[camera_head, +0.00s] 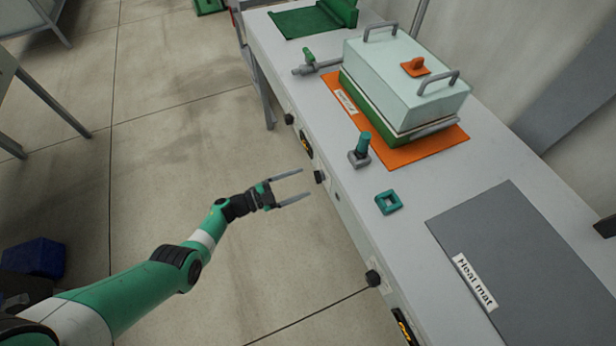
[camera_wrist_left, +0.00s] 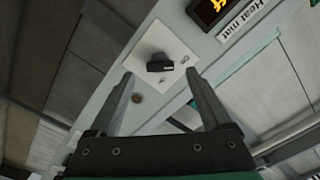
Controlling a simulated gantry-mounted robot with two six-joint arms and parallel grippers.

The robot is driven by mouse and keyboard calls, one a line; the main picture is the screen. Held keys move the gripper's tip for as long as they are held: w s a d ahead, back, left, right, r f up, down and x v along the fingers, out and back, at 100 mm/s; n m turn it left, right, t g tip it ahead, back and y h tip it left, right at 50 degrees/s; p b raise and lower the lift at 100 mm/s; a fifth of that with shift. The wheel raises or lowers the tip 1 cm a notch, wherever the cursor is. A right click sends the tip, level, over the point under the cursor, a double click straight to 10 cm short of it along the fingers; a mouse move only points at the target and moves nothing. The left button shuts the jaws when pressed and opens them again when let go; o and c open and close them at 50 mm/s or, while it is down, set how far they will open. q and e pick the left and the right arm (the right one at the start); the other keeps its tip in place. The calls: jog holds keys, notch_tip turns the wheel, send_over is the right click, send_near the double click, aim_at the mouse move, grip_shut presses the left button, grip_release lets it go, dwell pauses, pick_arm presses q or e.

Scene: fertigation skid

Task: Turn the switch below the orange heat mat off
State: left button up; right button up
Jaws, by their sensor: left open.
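The orange heat mat (camera_head: 425,152) lies on the bench under a white-lidded box with a green base. In the left wrist view the knob (camera_wrist_left: 160,66) sits on a white plate with small markings, near a lit orange display (camera_wrist_left: 212,12) and a "Heat mat" label (camera_wrist_left: 243,20). My left gripper (camera_head: 306,183) is open and empty, in front of the knob and apart from it. In the left wrist view its fingers (camera_wrist_left: 161,88) point toward the plate, with the knob beyond their tips. My right gripper is not in view.
Other knobs (camera_head: 289,118) (camera_head: 374,278) and a second display (camera_head: 403,325) are on the same front face.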

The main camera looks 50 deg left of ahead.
pick_arm(q)
jog(key=p+v, duration=0.1)
jog(key=v, duration=0.7)
jog(key=shift+p, duration=0.3)
jog(key=shift+d+r, duration=0.1)
